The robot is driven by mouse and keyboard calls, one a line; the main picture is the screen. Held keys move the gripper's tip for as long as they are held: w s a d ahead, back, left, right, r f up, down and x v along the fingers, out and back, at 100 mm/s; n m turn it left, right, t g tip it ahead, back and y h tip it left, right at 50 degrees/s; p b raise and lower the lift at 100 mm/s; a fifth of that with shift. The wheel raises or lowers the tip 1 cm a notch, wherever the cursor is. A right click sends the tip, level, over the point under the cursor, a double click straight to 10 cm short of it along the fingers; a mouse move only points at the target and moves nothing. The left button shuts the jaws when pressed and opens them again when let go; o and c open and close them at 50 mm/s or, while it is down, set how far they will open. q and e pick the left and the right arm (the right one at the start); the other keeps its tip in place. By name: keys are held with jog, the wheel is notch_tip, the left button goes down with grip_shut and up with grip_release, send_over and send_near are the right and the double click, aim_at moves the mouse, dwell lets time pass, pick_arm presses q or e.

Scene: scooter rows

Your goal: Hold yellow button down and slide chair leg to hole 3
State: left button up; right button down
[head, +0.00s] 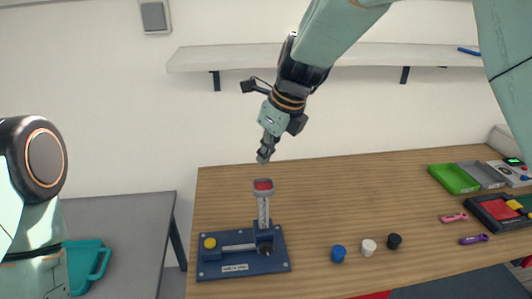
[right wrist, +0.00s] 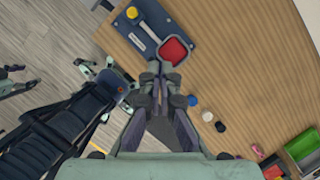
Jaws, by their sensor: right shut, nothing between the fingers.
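A dark blue base plate (head: 215,267) lies on the wooden table. It also shows in the right wrist view (right wrist: 133,28). A round yellow button (head: 209,243) sits at its left end, also visible in the right wrist view (right wrist: 132,12). A horizontal grey bar (head: 238,247) runs from near the button to a dark block. A grey leg tube (head: 263,212) with marks stands upright from that block, topped by a red pad (head: 263,185). Hole numbers are too small to read. My right gripper (head: 264,155) is shut and empty, above the red pad, apart from it.
Blue (head: 338,253), white (head: 368,247) and black (head: 394,241) knobs stand right of the plate. Green (head: 454,178) and grey trays, a dark tray and pink and purple tools lie at the far right. A shelf (head: 330,57) spans the wall. The table middle is clear.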

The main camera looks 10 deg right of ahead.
pick_arm(q)
notch_tip(320, 180, down, 5)
jog(key=b, duration=0.5)
jog(key=shift+w, duration=0.1)
pick_arm(e)
notch_tip(320, 180, down, 6)
pick_arm(q)
jog(key=shift+c, duration=0.6)
jog(key=shift+c, duration=0.7)
jog(key=c, duration=0.7)
grip_shut()
